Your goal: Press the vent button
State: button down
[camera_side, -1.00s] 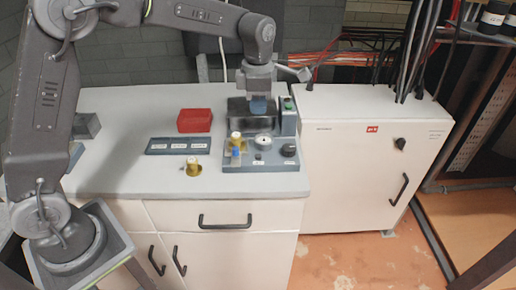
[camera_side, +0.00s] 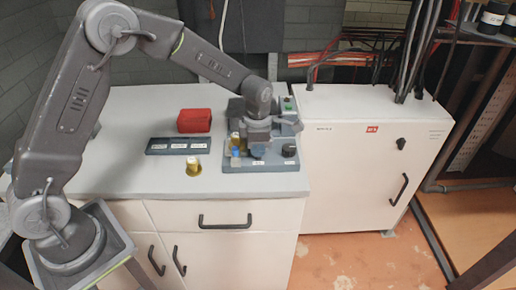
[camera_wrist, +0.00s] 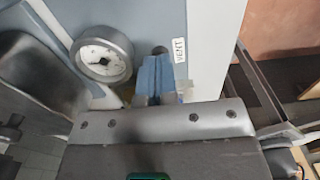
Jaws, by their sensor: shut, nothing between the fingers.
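The VENT label (camera_wrist: 180,50) lies on the blue-grey panel in the wrist view. Beside it is a small dark round button (camera_wrist: 160,50), partly covered by the blue fingertips of my gripper (camera_wrist: 155,78). In the side view my gripper (camera_side: 258,151) points down over the front middle of the panel unit (camera_side: 272,168) and hides the button there. The fingers are together and hold nothing. I cannot tell whether the tips touch the button.
A round gauge (camera_wrist: 102,54) sits left of the fingers in the wrist view. A black knob (camera_side: 289,150) is right of my gripper, and a brass fitting with a blue part (camera_side: 236,152) is left. A red box (camera_side: 195,120) and a labelled strip (camera_side: 178,146) lie further left.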

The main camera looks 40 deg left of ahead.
jog(key=shift+f, duration=0.25)
jog(key=shift+s+f, duration=0.15)
jog(key=shift+f, duration=0.8)
notch_tip(320, 180, up, 15)
jog(key=shift+w, duration=0.25)
dwell(0.4)
